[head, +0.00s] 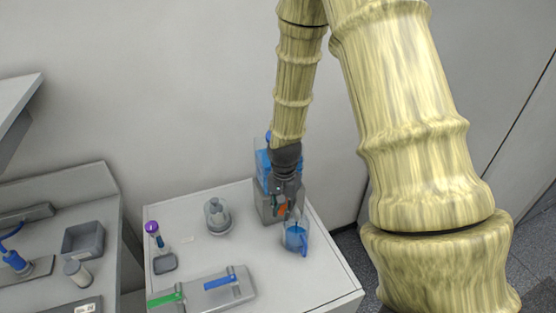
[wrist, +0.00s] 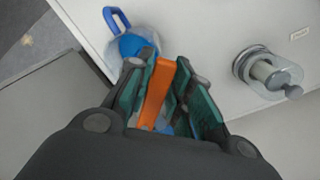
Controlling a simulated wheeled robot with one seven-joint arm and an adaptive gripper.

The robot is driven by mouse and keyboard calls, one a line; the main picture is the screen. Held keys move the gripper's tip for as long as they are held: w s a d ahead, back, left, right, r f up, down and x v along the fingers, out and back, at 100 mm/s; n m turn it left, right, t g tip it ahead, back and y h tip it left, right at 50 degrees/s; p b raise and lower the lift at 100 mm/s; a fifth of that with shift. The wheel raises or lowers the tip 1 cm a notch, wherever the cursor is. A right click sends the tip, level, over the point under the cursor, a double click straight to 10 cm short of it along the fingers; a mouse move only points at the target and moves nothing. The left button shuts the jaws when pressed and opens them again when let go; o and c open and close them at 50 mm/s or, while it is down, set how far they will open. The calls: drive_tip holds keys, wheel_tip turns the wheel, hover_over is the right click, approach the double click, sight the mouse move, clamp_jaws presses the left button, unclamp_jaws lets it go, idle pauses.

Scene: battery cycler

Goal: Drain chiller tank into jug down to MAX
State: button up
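The chiller (head: 264,205) stands at the back right of the white table, with a clear tank of blue liquid (head: 265,165) on top. A clear jug with a blue handle (head: 296,236) stands in front of it and holds blue liquid. The jug also shows at the upper left of the wrist view (wrist: 138,46). My gripper (head: 285,195) is at the chiller's front, above and behind the jug. In the wrist view its fingers are closed around an orange lever (wrist: 157,88). My gripper hides much of the chiller's front. The MAX mark and the tank's level are too small to read.
A clear-domed round device (head: 217,217) stands left of the chiller. A purple-capped tube (head: 154,234), a small grey tray (head: 165,263) and a grey fixture with green and blue bars (head: 210,294) are further left and in front. The table right of the jug is clear.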

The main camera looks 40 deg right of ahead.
drive_tip(key=shift+w+a+m, duration=0.1)
drive_tip(key=shift+m, duration=0.2)
drive_tip(key=shift+w+a+m, duration=0.1)
drive_tip(key=shift+w+m, duration=0.05)
drive_tip(key=shift+m, duration=0.15)
idle(3.1)
drive_tip(key=shift+w+a+m+p, duration=0.1)
drive_tip(key=shift+w+m+p, duration=0.55)
drive_tip(key=shift+m, duration=0.7)
drive_tip(key=shift+w+m+p, duration=0.5)
drive_tip(key=shift+w+m, duration=0.25)
drive_tip(key=shift+m, duration=0.55)
drive_tip(key=shift+w+a+m+p, duration=0.1)
drive_tip(key=shift+w+m+p, duration=0.55)
drive_tip(key=shift+m, duration=0.7)
drive_tip(key=shift+w, duration=0.25)
drive_tip(key=shift+o, duration=1.1)
drive_tip(key=shift+d, duration=0.1)
